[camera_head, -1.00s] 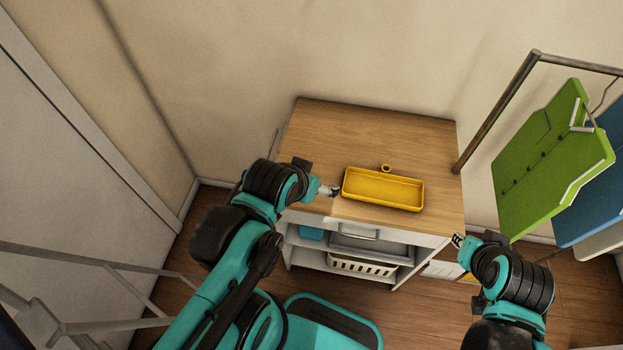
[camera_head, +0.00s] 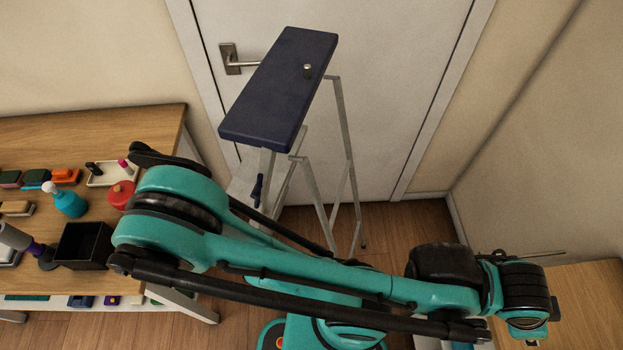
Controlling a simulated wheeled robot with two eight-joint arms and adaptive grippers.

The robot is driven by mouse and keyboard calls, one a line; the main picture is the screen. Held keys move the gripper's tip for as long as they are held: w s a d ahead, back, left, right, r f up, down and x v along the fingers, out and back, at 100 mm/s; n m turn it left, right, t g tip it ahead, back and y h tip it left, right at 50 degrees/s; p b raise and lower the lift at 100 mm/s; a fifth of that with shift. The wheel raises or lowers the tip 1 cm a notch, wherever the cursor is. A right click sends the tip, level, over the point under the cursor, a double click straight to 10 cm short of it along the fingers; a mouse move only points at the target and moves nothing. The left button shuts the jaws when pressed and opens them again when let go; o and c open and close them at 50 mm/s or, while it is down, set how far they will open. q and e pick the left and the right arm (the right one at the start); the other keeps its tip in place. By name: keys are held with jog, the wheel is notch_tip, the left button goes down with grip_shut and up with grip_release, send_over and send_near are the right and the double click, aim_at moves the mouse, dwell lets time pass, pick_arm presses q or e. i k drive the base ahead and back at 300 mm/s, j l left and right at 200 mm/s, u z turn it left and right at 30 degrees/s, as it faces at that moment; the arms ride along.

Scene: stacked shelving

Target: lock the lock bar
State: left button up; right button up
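A step ladder stands upright before the door, with a dark blue top plate (camera_head: 283,85) and pale metal legs (camera_head: 345,170). A small metal knob (camera_head: 307,71) stands on the plate. A dark blue lever-like part (camera_head: 257,190) hangs on the ladder frame below the plate; I cannot tell whether it is the lock bar or whether it is locked. My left arm crosses in front of the ladder's lower part. My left gripper (camera_head: 533,341) is mostly hidden at the lower right, away from the ladder. My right gripper is out of view.
A white door with a metal handle (camera_head: 232,62) is behind the ladder. A wooden table (camera_head: 85,135) at left holds a black box (camera_head: 84,245), a blue bottle (camera_head: 69,202) and other small items. A wooden cabinet top (camera_head: 590,290) is at lower right. Floor right of the ladder is clear.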

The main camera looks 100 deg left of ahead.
aim_at(256, 193)
jog(key=l+u, duration=0.1)
jog(key=u, duration=0.35)
jog(key=k+u, duration=0.15)
jog(key=u, duration=0.7)
jog(key=k+u, duration=0.15)
jog(key=u, duration=0.3)
jog(key=k+u, duration=0.1)
jog(key=u, duration=0.35)
jog(key=i+u, duration=0.1)
jog(key=u, duration=0.35)
jog(key=l+u, duration=0.1)
jog(key=u, duration=0.35)
jog(key=i+l+u, duration=0.1)
jog(key=u, duration=0.3)
jog(key=l+u, duration=0.15)
jog(key=u, duration=0.3)
jog(key=i, duration=0.05)
